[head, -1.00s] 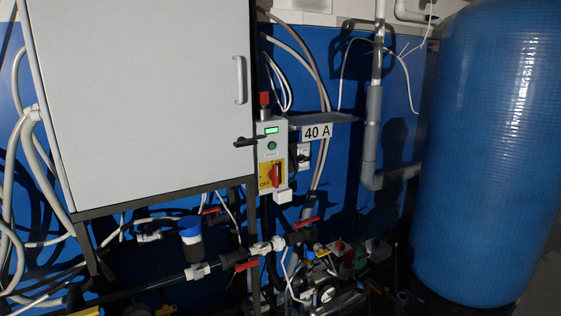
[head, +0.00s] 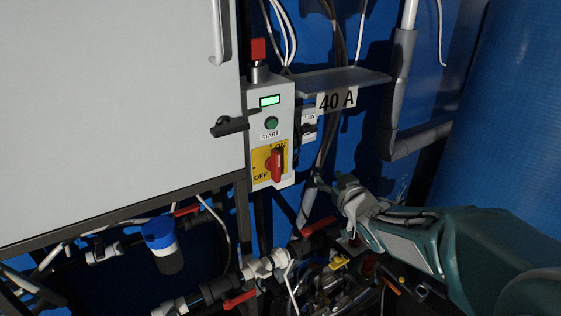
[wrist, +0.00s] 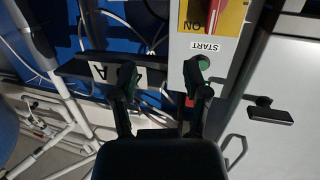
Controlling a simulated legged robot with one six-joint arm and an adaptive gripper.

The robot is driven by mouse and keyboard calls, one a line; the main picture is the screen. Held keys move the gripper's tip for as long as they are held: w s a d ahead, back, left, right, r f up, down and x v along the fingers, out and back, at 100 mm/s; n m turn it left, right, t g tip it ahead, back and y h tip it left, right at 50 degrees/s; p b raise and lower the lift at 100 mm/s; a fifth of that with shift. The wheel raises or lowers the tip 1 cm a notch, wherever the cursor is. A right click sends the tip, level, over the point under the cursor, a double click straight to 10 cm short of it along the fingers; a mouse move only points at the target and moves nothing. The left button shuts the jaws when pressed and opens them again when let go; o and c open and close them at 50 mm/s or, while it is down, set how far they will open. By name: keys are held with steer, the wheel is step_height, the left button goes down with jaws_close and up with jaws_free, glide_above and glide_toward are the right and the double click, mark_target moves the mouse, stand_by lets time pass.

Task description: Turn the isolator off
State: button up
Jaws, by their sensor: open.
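The isolator's red rotary handle (head: 277,166) sits on a yellow plate (head: 259,166) marked ON and OFF, low on the grey control box (head: 285,105). The handle stands upright, in line with ON. In the wrist view, which is upside down, part of the yellow plate (wrist: 234,18) shows at the top edge, with the handle mostly cut off. My gripper (head: 335,188) is right of and slightly below the handle, apart from it. In the wrist view my gripper (wrist: 162,72) is open and empty, its fingers overlapping the box's START area and the shelf.
A green START button (head: 271,123) and a red knob (head: 258,50) are above the handle. A black latch (head: 230,126) juts from the white cabinet (head: 110,100) on the left. A shelf (head: 345,81) with a 40 A label is at upper right. Pipes with red levers (head: 318,226) run below.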

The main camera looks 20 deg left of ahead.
mark_target(279, 162)
steer(key=w+a+y, duration=0.1)
steer(key=w+a, duration=0.1)
steer(key=a, duration=0.3)
steer(key=w+a+f+n+g+y, duration=0.1)
steer(key=w+a+y, duration=0.1)
steer(key=a, duration=0.3)
steer(key=w+a+f+n+y, duration=0.1)
steer(key=w+a, duration=0.2)
steer(key=a, duration=0.2)
steer(key=shift+a+g+y, duration=0.1)
steer(key=shift+g+y, duration=0.2)
jaws_close()
